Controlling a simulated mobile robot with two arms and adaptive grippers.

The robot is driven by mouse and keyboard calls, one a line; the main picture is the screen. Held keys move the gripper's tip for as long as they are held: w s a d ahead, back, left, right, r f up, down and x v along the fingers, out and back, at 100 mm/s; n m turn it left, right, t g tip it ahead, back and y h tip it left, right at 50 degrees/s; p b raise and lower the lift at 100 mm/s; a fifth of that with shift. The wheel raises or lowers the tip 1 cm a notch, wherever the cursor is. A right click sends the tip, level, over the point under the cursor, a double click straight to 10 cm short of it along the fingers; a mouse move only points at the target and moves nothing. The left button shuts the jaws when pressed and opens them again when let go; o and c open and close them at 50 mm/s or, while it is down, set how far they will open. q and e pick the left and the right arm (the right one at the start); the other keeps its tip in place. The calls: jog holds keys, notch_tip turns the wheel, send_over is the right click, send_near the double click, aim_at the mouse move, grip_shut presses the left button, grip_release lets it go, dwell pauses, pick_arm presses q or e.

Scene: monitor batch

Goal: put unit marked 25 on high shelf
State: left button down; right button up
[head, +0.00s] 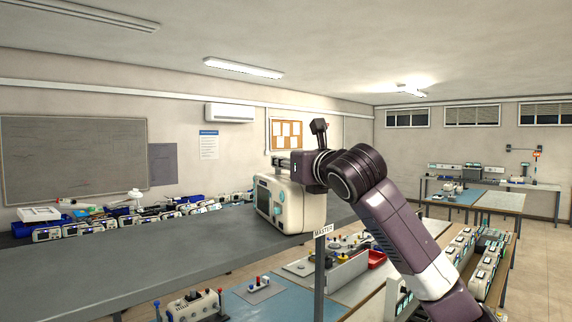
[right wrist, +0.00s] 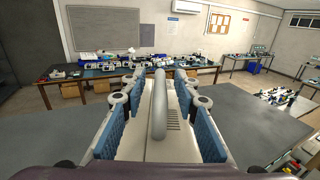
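A cream monitor unit (head: 306,207) with a dark screen stands upright on the long grey high shelf (head: 160,257) in the head view. Any number on it is too small to read. My right gripper (head: 283,161) is at the top of the unit, its fingers pointing left. In the right wrist view, the unit's cream top (right wrist: 140,145) and rounded grey handle (right wrist: 158,105) lie between the blue finger pads, which stand apart with gaps beside the handle. The gripper is open around the handle. My left gripper is not in view.
Several smaller devices (head: 75,229) crowd a bench behind the shelf. The shelf left of the unit is clear.

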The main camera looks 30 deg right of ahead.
aim_at(286, 190)
jog(key=s+b, duration=0.1)
jog(key=s, duration=0.2)
jog(key=s+b, duration=0.2)
jog(key=s, duration=0.1)
jog(key=s+b, duration=0.1)
jog(key=s, duration=0.3)
jog(key=shift+s+a+b, duration=0.1)
jog(key=shift+a+b, duration=0.15)
jog(key=shift+b, duration=0.1)
jog(key=shift+s+a, duration=0.1)
jog(key=shift+s, duration=0.4)
